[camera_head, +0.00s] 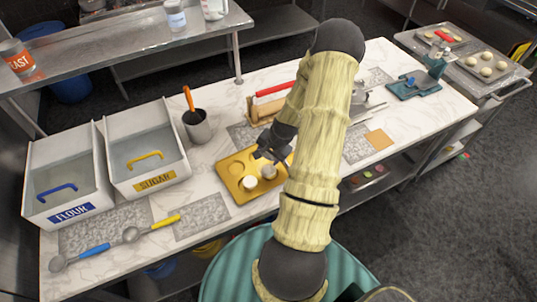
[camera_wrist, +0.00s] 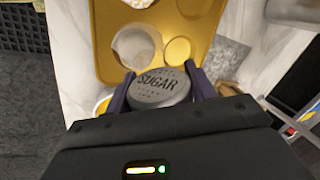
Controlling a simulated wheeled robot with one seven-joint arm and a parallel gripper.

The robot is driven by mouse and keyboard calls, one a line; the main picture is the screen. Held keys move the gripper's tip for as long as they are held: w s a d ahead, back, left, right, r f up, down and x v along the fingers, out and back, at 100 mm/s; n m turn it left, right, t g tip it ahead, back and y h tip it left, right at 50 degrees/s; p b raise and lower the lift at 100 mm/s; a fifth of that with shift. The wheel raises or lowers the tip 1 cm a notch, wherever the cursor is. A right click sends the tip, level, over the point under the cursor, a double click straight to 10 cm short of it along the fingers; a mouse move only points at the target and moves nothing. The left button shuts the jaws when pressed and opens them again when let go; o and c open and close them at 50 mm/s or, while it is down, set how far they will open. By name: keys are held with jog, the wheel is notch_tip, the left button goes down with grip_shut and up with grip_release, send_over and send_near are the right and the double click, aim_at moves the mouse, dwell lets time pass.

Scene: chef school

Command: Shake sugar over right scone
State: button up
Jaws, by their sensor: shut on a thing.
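My gripper (camera_wrist: 160,90) is shut on a sugar shaker; the shaker's grey lid (camera_wrist: 162,90) is marked SUGAR and faces the wrist camera between the two dark fingers. In the head view my gripper (camera_head: 272,150) is above the yellow muffin tray (camera_head: 224,167). Two pale round things (camera_head: 249,183) show at the tray's near side, close under the gripper; I cannot tell whether one is the shaker. In the wrist view the tray (camera_wrist: 108,60) has a pale round scone-like thing (camera_wrist: 133,45) just beyond the shaker. Which one is the right scone is unclear.
White FLOUR (camera_head: 70,185) and SUGAR (camera_head: 150,155) bins stand at the left. A blue scoop (camera_head: 82,257) and a yellow scoop (camera_head: 150,228) lie in front. More trays (camera_head: 487,67) are at the far right.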

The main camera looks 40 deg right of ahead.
jog(key=shift+s+d, duration=0.15)
jog(key=shift+d, duration=0.65)
jog(key=shift+a, duration=1.1)
jog(key=shift+d, duration=1.05)
jog(key=shift+d+r, duration=0.15)
jog(key=y+p, duration=0.1)
jog(key=r+y+p, duration=0.1)
jog(key=p, duration=0.1)
jog(key=r+g+y+p, duration=0.1)
jog(key=y, duration=0.1)
jog(key=shift+a+m, duration=0.3)
jog(key=shift+m, duration=0.1)
jog(key=shift+s+a+r+m+g+y+p, duration=0.2)
jog(key=shift+r+y+p, duration=0.3)
jog(key=shift+y, duration=0.45)
jog(key=shift+w+a+r+m+g+y+p, duration=0.1)
jog(key=shift+a+r+g+y+p, duration=0.15)
jog(key=shift+r+y, duration=0.55)
jog(key=shift+s+f, duration=0.1)
jog(key=shift+f, duration=0.1)
